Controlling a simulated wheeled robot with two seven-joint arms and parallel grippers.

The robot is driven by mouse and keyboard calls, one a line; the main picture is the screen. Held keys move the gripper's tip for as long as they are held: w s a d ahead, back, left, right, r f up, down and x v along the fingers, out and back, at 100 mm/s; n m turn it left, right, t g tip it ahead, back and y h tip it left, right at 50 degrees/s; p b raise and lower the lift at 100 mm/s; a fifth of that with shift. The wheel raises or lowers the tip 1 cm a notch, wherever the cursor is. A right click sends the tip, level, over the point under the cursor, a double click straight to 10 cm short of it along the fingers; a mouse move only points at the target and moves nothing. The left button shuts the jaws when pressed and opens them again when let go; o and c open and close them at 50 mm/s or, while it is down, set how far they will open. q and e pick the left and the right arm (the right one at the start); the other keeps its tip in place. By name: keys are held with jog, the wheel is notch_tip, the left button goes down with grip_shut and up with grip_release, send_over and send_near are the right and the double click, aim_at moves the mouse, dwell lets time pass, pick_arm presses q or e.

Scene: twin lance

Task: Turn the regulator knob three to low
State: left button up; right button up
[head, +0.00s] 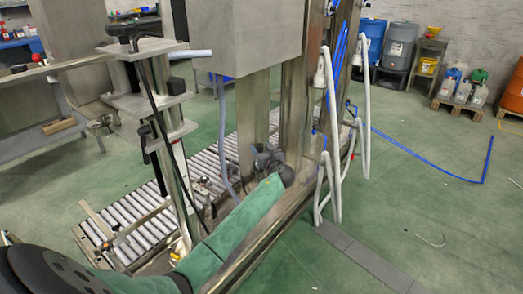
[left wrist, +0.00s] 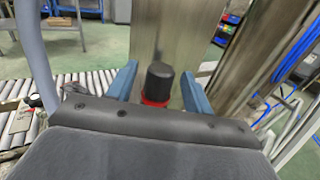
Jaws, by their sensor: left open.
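A regulator knob (left wrist: 160,82) with a black cap and a red collar stands in front of a metal column in the left wrist view. I cannot read a number or setting on it. My left gripper (left wrist: 159,72) is open, with one blue finger on each side of the knob and visible gaps between. In the head view my left arm reaches in from the lower left, and its gripper (head: 268,158) is by the foot of the metal column. The knob cannot be made out there. My right gripper is not in view.
A roller conveyor (head: 140,205) runs left of the column. A steel post frame (head: 303,90) and white hoses (head: 335,150) stand close on the right. A grey hose (head: 221,130) hangs by the column. The green floor at right is mostly clear.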

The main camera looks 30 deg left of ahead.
pick_arm(q)
jog(key=c, duration=1)
jog(key=shift+w+r+n+g+p, duration=0.15)
jog(key=shift+n+g+p, duration=0.15)
jog(key=shift+g+p, duration=0.15)
jog(key=n+g+y+p, duration=0.2)
jog(key=n+g+p, duration=0.1)
jog(key=g, duration=0.1)
jog(key=shift+w+d, duration=0.1)
jog(key=shift+w, duration=0.05)
jog(key=shift+n+g+y+p, duration=0.3)
jog(key=shift+n+g+p, duration=0.2)
jog(key=shift+g, duration=0.35)
jog(key=o, duration=1)
jog(key=shift+d, duration=0.1)
